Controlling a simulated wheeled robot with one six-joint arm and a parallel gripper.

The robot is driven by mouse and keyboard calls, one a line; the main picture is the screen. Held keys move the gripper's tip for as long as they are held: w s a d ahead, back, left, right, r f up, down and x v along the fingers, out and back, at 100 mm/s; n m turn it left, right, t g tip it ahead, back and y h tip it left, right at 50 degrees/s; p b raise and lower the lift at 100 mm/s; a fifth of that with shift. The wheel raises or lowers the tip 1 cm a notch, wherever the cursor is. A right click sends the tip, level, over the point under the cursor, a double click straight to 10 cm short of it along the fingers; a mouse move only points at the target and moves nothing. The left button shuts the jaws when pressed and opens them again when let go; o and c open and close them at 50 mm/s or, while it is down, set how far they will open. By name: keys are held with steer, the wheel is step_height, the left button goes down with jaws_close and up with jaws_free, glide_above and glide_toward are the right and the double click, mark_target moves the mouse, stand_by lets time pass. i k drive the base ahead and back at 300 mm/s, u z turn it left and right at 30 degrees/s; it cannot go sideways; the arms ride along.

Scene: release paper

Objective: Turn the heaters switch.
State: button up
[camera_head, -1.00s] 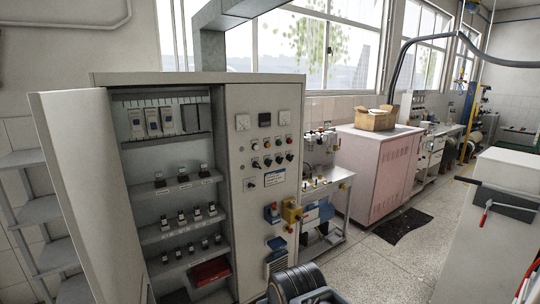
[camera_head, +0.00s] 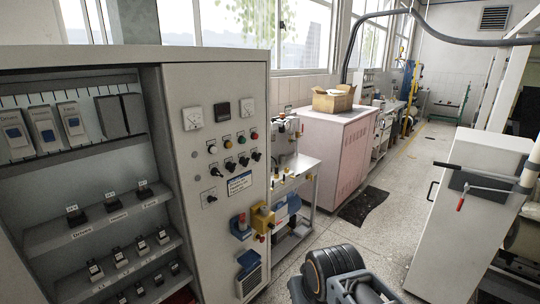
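The open electrical cabinet (camera_head: 215,75) fills the left of the head view. On its upper inner shelf stand three small black switches with white tops. The middle one, the heaters switch (camera_head: 114,203), sits above a small label that seems to read "Heaters". The switch to its left (camera_head: 77,217) is labelled "Drives"; the label of the one to its right (camera_head: 145,190) is too small to read. A dark, ridged part of my arm shows at the bottom centre, right of the cabinet. My gripper's fingers are not in view.
Larger breakers (camera_head: 42,129) and a lower row of switches (camera_head: 118,257) are also inside. The cabinet's front panel carries knobs, a yellow box (camera_head: 262,218) and a blue socket. A pink cabinet (camera_head: 325,155) bears a cardboard box (camera_head: 333,99).

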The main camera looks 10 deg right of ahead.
mark_target(245, 162)
steer(key=u, duration=0.25)
steer(key=i, duration=1.2)
steer(key=u, duration=0.55)
